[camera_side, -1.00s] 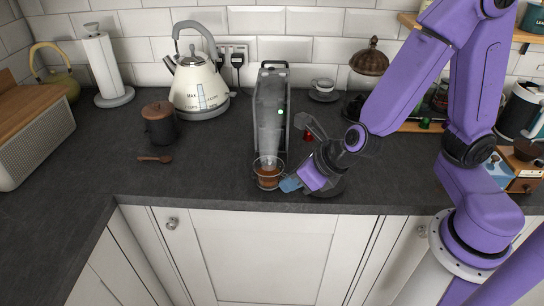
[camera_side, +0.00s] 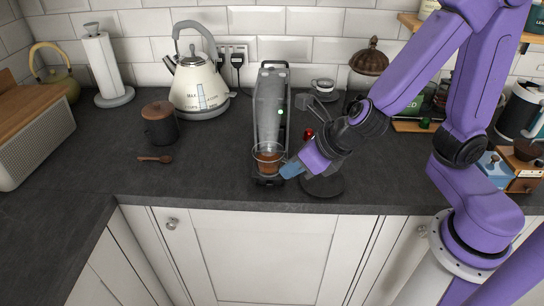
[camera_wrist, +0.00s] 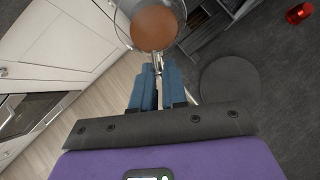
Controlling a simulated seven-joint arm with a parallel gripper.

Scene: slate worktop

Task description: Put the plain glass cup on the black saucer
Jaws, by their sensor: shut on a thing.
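The plain glass cup (camera_side: 268,161) holds brown liquid and is in front of the coffee machine, raised above its drip tray (camera_side: 268,182). It looks about upright. In the wrist view the cup (camera_wrist: 153,28) is at the top, with its handle running down between the fingers. My gripper (camera_side: 290,169), with blue fingertips, is shut on that handle; it also shows in the wrist view (camera_wrist: 157,86). The black saucer (camera_side: 325,187) is a flat dark disc on the worktop, right of the cup and below my wrist. It looks empty in the wrist view (camera_wrist: 230,80).
The coffee machine (camera_side: 271,105) stands close behind the cup. A red item (camera_side: 309,132) lies behind my wrist. A white cup and saucer (camera_side: 323,87) are at the back. The front worktop left of the machine is clear.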

